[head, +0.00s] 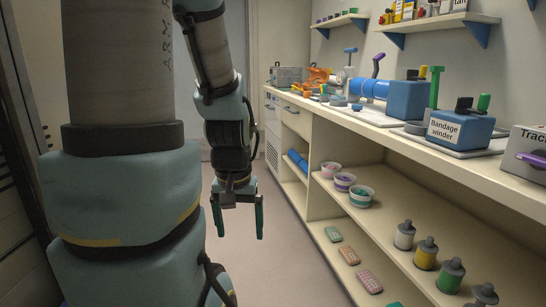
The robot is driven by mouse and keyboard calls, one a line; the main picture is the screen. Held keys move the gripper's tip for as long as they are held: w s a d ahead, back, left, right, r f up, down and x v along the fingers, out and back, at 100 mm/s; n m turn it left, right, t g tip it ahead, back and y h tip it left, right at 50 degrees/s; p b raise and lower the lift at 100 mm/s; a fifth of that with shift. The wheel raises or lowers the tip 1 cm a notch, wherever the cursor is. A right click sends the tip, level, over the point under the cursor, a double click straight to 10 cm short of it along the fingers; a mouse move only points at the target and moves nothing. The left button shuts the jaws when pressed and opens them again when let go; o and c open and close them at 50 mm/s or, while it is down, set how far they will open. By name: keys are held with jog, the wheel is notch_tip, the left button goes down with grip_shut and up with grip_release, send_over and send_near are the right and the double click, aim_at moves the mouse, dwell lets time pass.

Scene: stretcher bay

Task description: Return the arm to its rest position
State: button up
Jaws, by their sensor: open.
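My arm fills the left and middle of the head view, with its links bent and the end pointing down. My gripper (239,220) hangs over the open floor, left of the counter. Its two green-edged fingers are apart, with nothing visible between them. It touches nothing that I can see. Part of the arm nearest the camera hides the left side of the room.
A long counter (362,125) runs along the right, with a bandage winder (458,131) on it.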

notch_tip(320, 180, up, 15)
jog(key=p, duration=1.3)
jog(key=shift+w+d+r+p, duration=0.15)
jog(key=shift+w+d+p, duration=0.05)
jog(key=shift+w+p, duration=0.1)
